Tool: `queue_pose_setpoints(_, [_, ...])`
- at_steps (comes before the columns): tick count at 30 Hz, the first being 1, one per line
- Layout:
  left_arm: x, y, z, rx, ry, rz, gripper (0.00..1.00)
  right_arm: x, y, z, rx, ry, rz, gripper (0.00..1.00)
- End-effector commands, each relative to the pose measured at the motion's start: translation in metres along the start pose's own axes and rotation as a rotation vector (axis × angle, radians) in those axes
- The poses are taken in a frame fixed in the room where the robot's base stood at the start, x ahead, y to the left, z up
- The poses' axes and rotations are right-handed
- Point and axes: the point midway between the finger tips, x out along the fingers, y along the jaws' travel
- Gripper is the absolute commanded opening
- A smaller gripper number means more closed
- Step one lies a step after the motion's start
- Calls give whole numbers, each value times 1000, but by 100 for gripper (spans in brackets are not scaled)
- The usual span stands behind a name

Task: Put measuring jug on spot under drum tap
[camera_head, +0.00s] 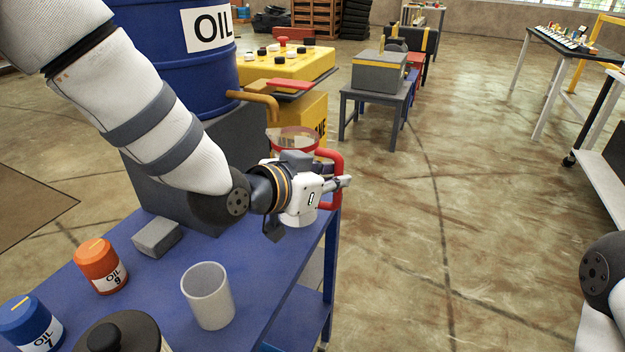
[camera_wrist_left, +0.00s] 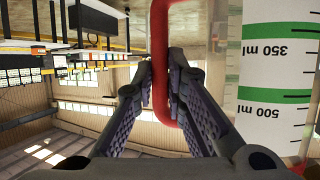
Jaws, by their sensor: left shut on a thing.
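The measuring jug (camera_head: 293,134) is clear with a red rim and red handle. It is at the right end of the blue bench (camera_head: 262,268), mostly behind my left gripper (camera_head: 338,181). That gripper is shut on the red handle, which runs between its fingers in the left wrist view (camera_wrist_left: 162,78). The jug's side with green bands and ml marks (camera_wrist_left: 278,70) is right of the fingers. The blue oil drum (camera_head: 165,60) stands behind my arm, its orange tap (camera_head: 253,103) pointing right. My right gripper is out of view.
On the bench are a white cup (camera_head: 208,296), an orange oil can (camera_head: 100,266), a blue oil can (camera_head: 30,322), a grey block (camera_head: 158,236) and a dark-lidded pot (camera_head: 120,338). A yellow button box (camera_head: 290,66) stands behind. The floor at right is open.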

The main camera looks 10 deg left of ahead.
Motion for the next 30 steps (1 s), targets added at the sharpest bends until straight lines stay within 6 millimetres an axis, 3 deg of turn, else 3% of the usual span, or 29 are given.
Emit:
queue_pose_setpoints(5, [-10, -35, 3, -3, 4, -4, 0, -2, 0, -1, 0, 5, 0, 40])
queue_pose_setpoints(8, [-5, -34, 19, -2, -4, 0, 0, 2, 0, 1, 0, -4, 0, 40])
queue_pose_setpoints(20, [-3, -33, 23, 0, 0, -1, 0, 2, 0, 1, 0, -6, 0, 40])
queue_pose_setpoints(21, [-3, -33, 22, 0, -1, -1, 21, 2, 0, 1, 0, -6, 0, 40])
queue_pose_setpoints(23, [-3, -33, 22, 0, 0, -1, 32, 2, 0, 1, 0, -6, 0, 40])
queue_pose_setpoints(30, [-3, -33, 22, 0, 0, -2, 32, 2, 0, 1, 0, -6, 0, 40])
